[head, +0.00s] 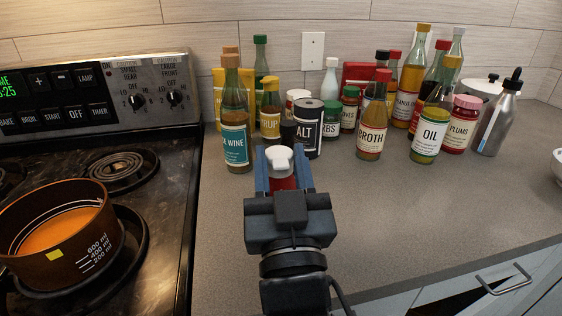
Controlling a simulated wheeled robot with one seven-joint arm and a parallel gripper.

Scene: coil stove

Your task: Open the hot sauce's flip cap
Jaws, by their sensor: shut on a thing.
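The hot sauce (282,183) appears to be the red bottle with a white cap (279,158) at the middle of the head view. My gripper (281,166) is shut on it, with one blue finger on each side just below the cap. The cap's top shows between the fingertips. I cannot tell whether its flip lid is up or down. The wrist hides the lower part of the bottle, so I cannot see whether it rests on the counter.
Just behind stand a wine bottle (235,140), a salt container (308,135) and several other bottles and jars. Broth (372,135) and oil (429,135) bottles stand right. A pot (60,232) sits on the stove at left. The right front counter (400,210) is clear.

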